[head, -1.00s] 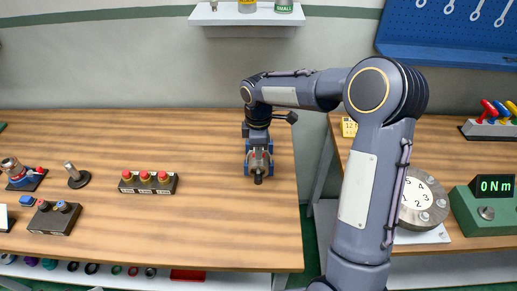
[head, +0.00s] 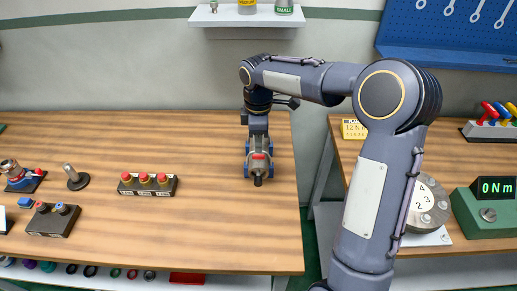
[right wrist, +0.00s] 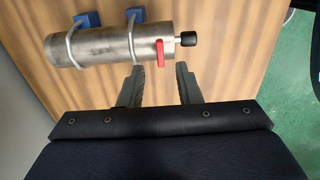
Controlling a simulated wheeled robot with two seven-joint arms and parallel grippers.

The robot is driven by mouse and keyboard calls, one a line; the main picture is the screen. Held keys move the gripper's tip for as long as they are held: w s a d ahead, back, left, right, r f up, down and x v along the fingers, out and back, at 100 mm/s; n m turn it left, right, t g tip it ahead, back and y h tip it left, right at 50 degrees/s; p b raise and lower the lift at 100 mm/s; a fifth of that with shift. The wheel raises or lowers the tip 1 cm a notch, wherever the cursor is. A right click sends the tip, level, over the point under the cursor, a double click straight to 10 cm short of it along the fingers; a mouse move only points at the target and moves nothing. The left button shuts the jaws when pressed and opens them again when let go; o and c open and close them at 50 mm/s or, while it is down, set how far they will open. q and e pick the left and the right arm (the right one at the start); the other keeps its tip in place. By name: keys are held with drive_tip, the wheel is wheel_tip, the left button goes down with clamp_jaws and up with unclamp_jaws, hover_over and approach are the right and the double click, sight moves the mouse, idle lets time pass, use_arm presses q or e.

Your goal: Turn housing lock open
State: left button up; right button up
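The housing is a steel cylinder (right wrist: 105,45) lying on its side in two blue clamps (right wrist: 83,22) on the wooden bench. In the head view the housing (head: 258,168) is at the bench's right part, partly covered by my right arm. Its lock is a small red lever (right wrist: 160,52) near the end with a black knob (right wrist: 188,38); in the right wrist view it lies across the cylinder. My right gripper (right wrist: 159,74) is open and empty. In the right wrist view its fingers appear just below the housing, apart from the red lever. My left gripper is not in view.
Another button box (head: 53,219) and a small post (head: 75,178) are farther left. A second bench on the right holds a numbered dial (head: 428,203) and a green torque display (head: 484,208). The bench around the housing is clear.

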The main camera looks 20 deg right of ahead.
sight(260, 156)
drive_tip(key=shift+r, duration=1.45)
drive_tip(key=shift+s+r, duration=0.2)
drive_tip(key=shift+s, duration=0.1)
drive_tip(key=s+r+m+t+y, duration=0.3)
drive_tip(key=s+m, duration=0.4)
drive_tip(key=s, duration=0.9)
drive_tip(key=s+a+f+m+t, duration=0.2)
drive_tip(key=s+a+f+m, duration=0.1)
drive_tip(key=s+m, duration=0.4)
drive_tip(key=s+a, duration=0.1)
drive_tip(key=s, duration=0.2)
drive_tip(key=shift+s+f+m+t+y, duration=0.25)
drive_tip(key=shift+f+m+t+y, duration=0.05)
drive_tip(key=shift+m+y, duration=0.1)
